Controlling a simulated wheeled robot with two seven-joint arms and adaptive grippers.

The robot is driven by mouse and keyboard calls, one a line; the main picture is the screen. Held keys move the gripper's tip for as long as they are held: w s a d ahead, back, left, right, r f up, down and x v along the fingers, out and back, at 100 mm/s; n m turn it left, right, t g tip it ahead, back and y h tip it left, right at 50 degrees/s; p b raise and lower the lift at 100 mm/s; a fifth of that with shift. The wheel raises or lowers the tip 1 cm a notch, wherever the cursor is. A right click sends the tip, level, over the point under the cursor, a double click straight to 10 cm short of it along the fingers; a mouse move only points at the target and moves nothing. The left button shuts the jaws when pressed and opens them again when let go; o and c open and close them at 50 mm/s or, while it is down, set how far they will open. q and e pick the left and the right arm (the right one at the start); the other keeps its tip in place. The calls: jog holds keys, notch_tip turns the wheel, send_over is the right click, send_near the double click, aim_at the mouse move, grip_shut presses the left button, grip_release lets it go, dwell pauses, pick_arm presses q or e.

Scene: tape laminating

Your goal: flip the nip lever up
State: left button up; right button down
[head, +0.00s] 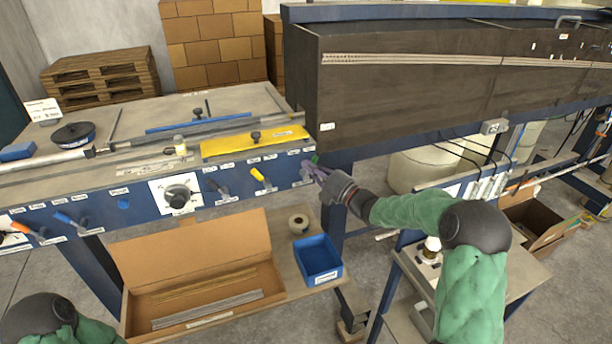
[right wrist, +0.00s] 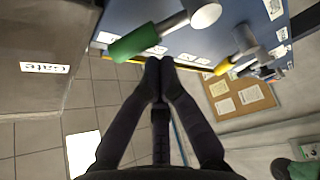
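A lever with a green handle (right wrist: 135,42) sticks out from the right end of the blue front panel (head: 140,203). Its green tip (head: 315,159) shows small in the head view. I cannot read its label, so I cannot tell by name whether it is the nip lever. My right gripper (head: 312,171) is at this lever. In the right wrist view, the fingertips (right wrist: 160,66) are together, just beside the green handle, with nothing visible between them. Contact with the handle cannot be told. My left gripper is out of view.
A yellow-handled lever (head: 260,176) sits left of the green one, then a grey-blue lever (head: 216,187) and a black dial (head: 179,196). A large dark machine housing (head: 400,105) stands to the right. Below are a blue bin (head: 318,262) and an open cardboard box (head: 190,245).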

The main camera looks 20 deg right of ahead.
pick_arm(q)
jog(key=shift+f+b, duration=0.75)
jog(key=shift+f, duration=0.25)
pick_arm(e)
jog(key=shift+d+f+m, duration=0.1)
jog(key=shift+d+m, duration=0.3)
jog(key=shift+d, duration=0.15)
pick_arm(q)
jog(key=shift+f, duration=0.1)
